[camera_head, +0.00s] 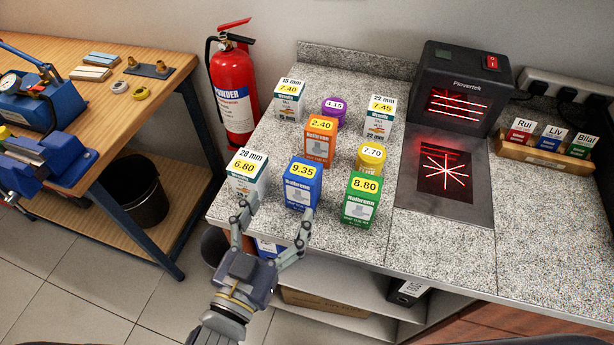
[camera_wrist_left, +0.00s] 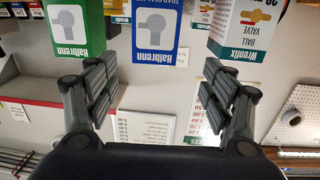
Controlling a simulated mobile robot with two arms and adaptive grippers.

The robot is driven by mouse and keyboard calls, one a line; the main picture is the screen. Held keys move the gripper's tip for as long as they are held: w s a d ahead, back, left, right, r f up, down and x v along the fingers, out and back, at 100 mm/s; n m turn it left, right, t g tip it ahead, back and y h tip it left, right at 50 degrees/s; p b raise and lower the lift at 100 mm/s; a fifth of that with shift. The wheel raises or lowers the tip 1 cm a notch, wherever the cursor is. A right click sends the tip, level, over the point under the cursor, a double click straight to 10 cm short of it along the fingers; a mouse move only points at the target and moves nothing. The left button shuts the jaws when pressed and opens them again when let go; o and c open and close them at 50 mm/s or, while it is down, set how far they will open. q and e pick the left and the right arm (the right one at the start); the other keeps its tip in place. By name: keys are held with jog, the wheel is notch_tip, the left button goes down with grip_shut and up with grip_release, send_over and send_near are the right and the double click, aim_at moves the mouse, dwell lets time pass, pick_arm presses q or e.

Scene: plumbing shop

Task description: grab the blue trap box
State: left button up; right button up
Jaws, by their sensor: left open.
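The blue trap box (camera_head: 301,186), with a yellow 9.35 label on top, stands upright at the front of the granite counter. In the left wrist view the blue box (camera_wrist_left: 150,32) appears upside down, ahead of the gap between my fingers. My left gripper (camera_head: 275,213) is open and empty at the counter's front edge, just in front of the blue box. One finger overlaps the white 6.80 box in the head view; the other reaches near the blue box's lower right. My right gripper is not in view.
A white 6.80 box (camera_head: 248,175) stands left of the blue box and a green 8.80 box (camera_head: 361,200) right. Behind are an orange 2.40 box (camera_head: 320,140) and a yellow 7.20 item (camera_head: 369,159). A scanner (camera_head: 462,88) stands farther right. The front right counter is clear.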

aim_at(298, 186)
pick_arm(q)
jog(key=p+x, duration=0.1)
jog(key=x, duration=0.2)
jog(key=shift+w+d+r, duration=0.15)
jog(key=shift+w+r, duration=0.05)
jog(key=shift+w+d+f, duration=0.1)
jog(key=shift+w+d, duration=0.1)
jog(key=shift+w, duration=0.3)
jog(key=shift+w+d, duration=0.1)
jog(key=shift+w, duration=0.15)
jog(key=p+x, duration=0.1)
jog(key=x, duration=0.1)
jog(key=p+x, duration=0.1)
jog(key=x, duration=0.1)
jog(key=shift+w+d+f, duration=0.15)
jog(key=shift+w+d, duration=0.05)
jog(key=shift+d, duration=0.2)
jog(key=shift+w+f, duration=0.1)
jog(key=shift+w, duration=0.15)
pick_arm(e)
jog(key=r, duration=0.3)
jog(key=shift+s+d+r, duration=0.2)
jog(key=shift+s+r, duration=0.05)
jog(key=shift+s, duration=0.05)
pick_arm(q)
jog(key=shift+c, duration=0.6)
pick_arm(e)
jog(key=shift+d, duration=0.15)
